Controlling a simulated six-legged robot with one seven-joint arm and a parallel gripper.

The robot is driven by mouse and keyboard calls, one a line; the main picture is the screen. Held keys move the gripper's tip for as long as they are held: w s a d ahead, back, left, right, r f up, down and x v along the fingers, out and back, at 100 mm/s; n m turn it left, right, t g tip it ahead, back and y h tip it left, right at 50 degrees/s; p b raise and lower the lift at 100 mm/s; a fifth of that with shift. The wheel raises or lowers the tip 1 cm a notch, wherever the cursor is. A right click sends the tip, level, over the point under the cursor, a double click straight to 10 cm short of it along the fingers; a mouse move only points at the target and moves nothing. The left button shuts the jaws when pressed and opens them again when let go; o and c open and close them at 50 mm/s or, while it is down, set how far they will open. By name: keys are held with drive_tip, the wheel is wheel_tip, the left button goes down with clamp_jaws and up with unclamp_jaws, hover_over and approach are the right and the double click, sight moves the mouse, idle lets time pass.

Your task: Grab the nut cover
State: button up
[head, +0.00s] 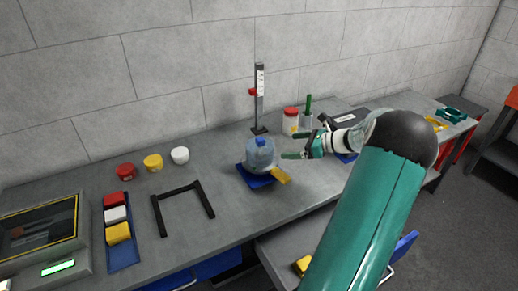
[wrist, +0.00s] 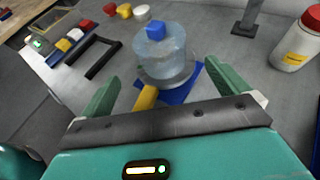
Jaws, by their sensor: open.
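A clear bluish dome-shaped cover (head: 259,157) with a blue knob on top stands upright on a blue mat or tray (head: 252,181); it seems to be the nut cover, though no label confirms this. A yellow tab or handle (head: 281,175) sticks out at its lower front right. My gripper (head: 303,138) is open and empty, just right of the cover in the head view. In the wrist view the cover (wrist: 164,55) stands ahead, between and beyond the green fingers, apart from them. What is inside the cover is unclear.
Red (head: 125,170), yellow (head: 153,162) and white (head: 180,155) caps stand at the back left. A black U-shaped frame (head: 183,187) and a tray of coloured blocks (head: 122,255) lie left. A gauge post (head: 259,100) and a red-lidded jar (head: 290,121) stand behind.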

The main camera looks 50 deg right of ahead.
sight(261, 149)
drive_tip(key=x, duration=0.7)
drive_tip(key=shift+w+a, duration=0.1)
drive_tip(key=shift+w, duration=0.05)
drive_tip(key=shift+x, duration=3.1)
drive_tip(key=shift+f, duration=0.1)
drive_tip(key=c, duration=0.7)
drive_tip(key=shift+o, duration=0.2)
